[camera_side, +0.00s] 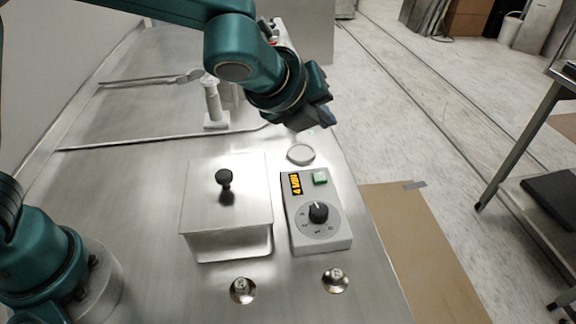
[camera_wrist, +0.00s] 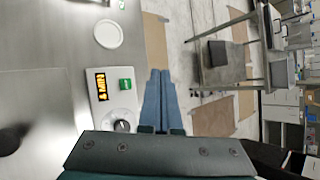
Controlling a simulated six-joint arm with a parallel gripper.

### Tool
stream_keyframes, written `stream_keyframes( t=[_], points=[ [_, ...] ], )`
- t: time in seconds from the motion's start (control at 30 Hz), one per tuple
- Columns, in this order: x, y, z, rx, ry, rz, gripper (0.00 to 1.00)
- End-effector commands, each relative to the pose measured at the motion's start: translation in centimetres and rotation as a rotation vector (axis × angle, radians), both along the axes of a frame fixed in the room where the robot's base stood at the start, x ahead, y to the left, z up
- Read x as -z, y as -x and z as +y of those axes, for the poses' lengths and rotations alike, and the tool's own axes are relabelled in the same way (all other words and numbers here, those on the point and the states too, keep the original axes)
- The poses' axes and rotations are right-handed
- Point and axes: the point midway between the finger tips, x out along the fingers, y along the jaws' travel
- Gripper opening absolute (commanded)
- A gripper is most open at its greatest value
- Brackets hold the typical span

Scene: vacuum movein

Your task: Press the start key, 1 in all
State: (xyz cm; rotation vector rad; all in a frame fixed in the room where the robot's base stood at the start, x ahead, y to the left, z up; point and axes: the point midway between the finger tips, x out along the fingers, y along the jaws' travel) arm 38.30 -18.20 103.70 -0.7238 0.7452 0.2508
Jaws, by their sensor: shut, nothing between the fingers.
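A light grey control box (camera_side: 321,236) stands on the steel table. It carries a green start key (camera_side: 320,177), an orange lit display (camera_side: 295,184) and a black knob (camera_side: 318,211). In the wrist view the green key (camera_wrist: 125,84) lies left of my gripper (camera_wrist: 161,74), beside the display (camera_wrist: 101,86), and the knob (camera_wrist: 122,126) is partly hidden at the bottom. My gripper is shut and empty. In the side view my gripper (camera_side: 322,122) is above and behind the box, clear of the key.
A steel box with a black-knobbed lid (camera_side: 200,205) stands left of the control box. A white round disc (camera_side: 301,153) lies behind it. Two small metal fittings (camera_side: 243,290) are at the front. A white upright post (camera_side: 213,105) stands at the back. The table's right edge is close.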

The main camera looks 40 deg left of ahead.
Motion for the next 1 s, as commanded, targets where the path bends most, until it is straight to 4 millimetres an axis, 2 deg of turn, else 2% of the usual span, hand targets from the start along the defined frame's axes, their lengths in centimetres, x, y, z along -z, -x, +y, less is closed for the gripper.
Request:
stream_keyframes(
  t=[0.47, 0.67, 1.0],
  points=[
    [0.5, 0.2, -0.2, 0.005, -0.001, 0.006, 0.00],
    [2.4, 0.2, -0.2, 0.004, -0.003, 0.007, 0.00],
    [7.0, 0.3, -0.2, 0.007, -0.005, 0.008, 0.00]
  ],
)
